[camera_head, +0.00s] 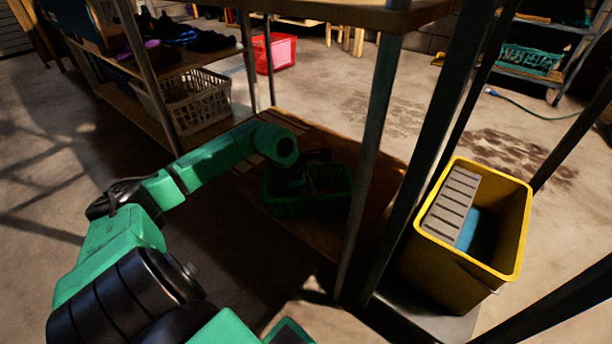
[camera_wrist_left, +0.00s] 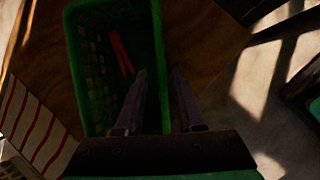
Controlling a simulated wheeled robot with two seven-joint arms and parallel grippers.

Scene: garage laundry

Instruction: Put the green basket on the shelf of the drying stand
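The green basket (camera_head: 281,206) rests on a shadowed wooden shelf board (camera_head: 350,158) of the dark-framed stand in the head view. In the left wrist view the basket (camera_wrist_left: 82,75) shows from above, with a thin red object (camera_wrist_left: 122,52) inside it. My left gripper (camera_head: 318,172) reaches down at the basket. In the left wrist view the left gripper (camera_wrist_left: 160,78) has its fingers parted, one inside the basket and one outside, with the side wall between them. A gap shows on each side of the wall. My right gripper is not in view.
A yellow bucket (camera_head: 512,235) with a grey grille stands right, behind dark posts (camera_head: 372,150). A white basket (camera_head: 200,108) sits on a shelf at upper left. A red crate (camera_head: 275,52) and a teal basket (camera_head: 530,60) are farther back. An upper board overhangs the stand.

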